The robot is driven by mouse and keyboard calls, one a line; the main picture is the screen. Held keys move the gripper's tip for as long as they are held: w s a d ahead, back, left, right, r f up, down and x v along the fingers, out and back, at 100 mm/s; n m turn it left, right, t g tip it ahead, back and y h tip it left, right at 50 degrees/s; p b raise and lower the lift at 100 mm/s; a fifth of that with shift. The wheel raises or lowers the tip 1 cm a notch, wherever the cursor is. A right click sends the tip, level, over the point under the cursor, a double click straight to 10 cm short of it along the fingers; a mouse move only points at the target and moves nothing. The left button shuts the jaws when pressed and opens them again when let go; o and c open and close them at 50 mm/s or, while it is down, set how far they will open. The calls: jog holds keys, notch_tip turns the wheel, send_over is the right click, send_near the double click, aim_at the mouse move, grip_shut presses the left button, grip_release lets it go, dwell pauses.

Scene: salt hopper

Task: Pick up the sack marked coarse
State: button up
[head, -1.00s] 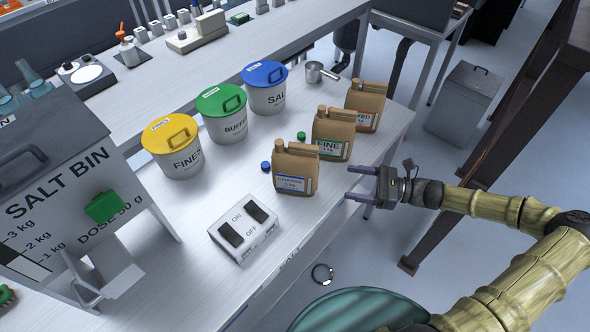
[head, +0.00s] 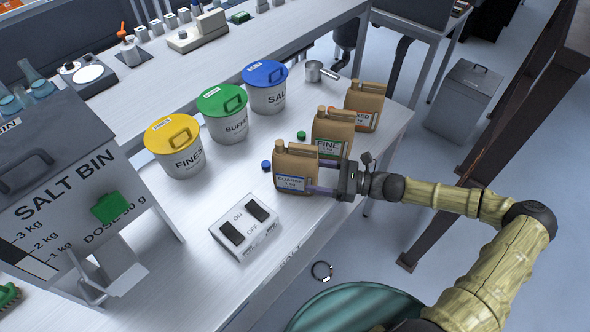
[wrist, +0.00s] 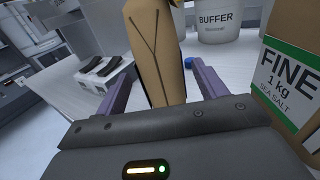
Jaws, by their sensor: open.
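The brown sack with a blue label (head: 294,162) stands upright on the bench, leftmost of three sacks. Its label is too small to read surely, but the others read FINE and seemingly MIXED. My gripper (head: 318,173) is open at the right side of this sack, its two purple fingers reaching along either side of it. In the wrist view the narrow side of the sack (wrist: 158,55) stands between the spread fingers, with a visible gap on the right. The far fingertip is partly hidden behind the sack in the head view.
The FINE sack (head: 333,132) stands close behind my gripper, with the orange-labelled sack (head: 364,104) beyond. A switch box (head: 244,228) sits in front left. Lidded tubs and a blue cap (head: 266,166) are near. The bench edge lies below my gripper.

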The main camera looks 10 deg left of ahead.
aim_at(300, 171)
jog(key=a, duration=0.2)
jog(key=a+p, duration=0.1)
jog(key=a, duration=0.2)
jog(key=shift+w+r, duration=0.15)
jog(key=shift+r, duration=0.05)
grip_shut()
jog(key=shift+r, duration=0.1)
dwell(0.4)
